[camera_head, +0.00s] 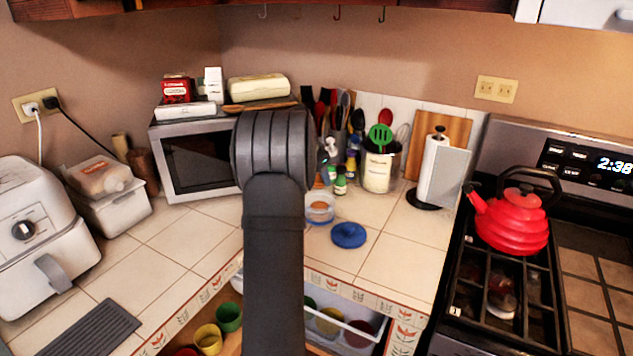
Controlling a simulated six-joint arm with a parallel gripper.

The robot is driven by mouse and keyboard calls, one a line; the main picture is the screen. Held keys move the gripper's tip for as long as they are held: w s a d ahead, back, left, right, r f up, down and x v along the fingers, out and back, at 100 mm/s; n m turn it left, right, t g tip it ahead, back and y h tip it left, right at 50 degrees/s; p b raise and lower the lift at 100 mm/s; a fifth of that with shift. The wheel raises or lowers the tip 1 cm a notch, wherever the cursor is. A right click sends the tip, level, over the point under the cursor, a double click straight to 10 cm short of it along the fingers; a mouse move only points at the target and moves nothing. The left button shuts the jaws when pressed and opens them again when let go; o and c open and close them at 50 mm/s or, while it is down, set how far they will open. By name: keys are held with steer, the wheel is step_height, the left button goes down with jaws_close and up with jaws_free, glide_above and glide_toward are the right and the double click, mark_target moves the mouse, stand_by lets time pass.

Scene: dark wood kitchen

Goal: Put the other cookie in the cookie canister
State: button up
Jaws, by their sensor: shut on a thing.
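The cookie canister (321,219) is a small clear round container with a bluish rim. It stands open on the tiled counter just right of my arm, and something orange-brown, probably a cookie, shows inside it. A round blue lid with a knob (348,235) lies on the counter to its right and a little nearer. No other cookie can be made out. My dark arm rises through the middle of the view, and its rounded joint hides the counter behind it. My gripper is not visible, so I cannot see its fingers or anything in them.
Small bottles (340,182) and a utensil crock (377,170) stand behind the canister. A paper towel holder (436,175) is to the right, then the stove with a red kettle (512,222). A microwave (195,160) is left. Below the counter, an open drawer holds colored cups (229,316).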

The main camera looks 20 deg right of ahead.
steer(key=shift+f, duration=2.65)
steer(key=o, duration=1)
steer(key=shift+o, duration=0.2)
steer(key=v, duration=1.7)
steer(key=shift+r, duration=0.2)
steer(key=shift+s+a+f, duration=0.1)
